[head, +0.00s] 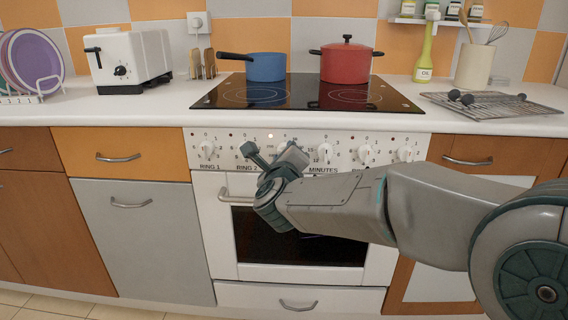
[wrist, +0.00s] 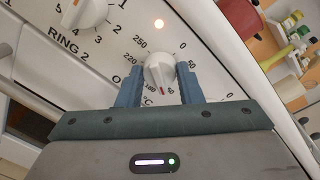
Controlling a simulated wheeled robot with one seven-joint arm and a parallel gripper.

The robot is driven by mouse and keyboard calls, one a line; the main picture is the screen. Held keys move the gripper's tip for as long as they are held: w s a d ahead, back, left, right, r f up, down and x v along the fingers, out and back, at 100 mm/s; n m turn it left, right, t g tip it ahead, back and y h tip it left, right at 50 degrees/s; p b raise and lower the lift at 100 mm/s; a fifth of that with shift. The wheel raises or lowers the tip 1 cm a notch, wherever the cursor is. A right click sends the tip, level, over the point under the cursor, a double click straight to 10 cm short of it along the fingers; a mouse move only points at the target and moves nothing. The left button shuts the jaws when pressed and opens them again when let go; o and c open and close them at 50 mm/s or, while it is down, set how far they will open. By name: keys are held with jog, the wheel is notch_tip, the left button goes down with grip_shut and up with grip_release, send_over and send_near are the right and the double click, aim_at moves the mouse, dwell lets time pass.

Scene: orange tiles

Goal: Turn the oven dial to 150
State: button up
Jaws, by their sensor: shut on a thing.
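The oven dial (wrist: 157,69) is a white round knob with a red mark in the wrist view. My gripper (wrist: 160,68) is shut on it, one blue-grey finger on each side. The red mark points down toward my gripper's palm, past the printed 180 side of the scale; the exact number there is hidden or too small to read. The printed 250, 220 and 0 show around the knob. In the head view my gripper (head: 272,152) is at the middle of the control panel (head: 228,135) and hides most of the dial.
A blue pot (head: 266,67) and a red pot (head: 346,63) stand on the hob above.

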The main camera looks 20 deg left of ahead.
dwell(0.3)
jog(key=o, duration=1)
jog(key=p+v, duration=0.2)
jog(key=v, duration=1.2)
jog(key=shift+p, duration=0.35)
jog(key=shift+w, duration=0.1)
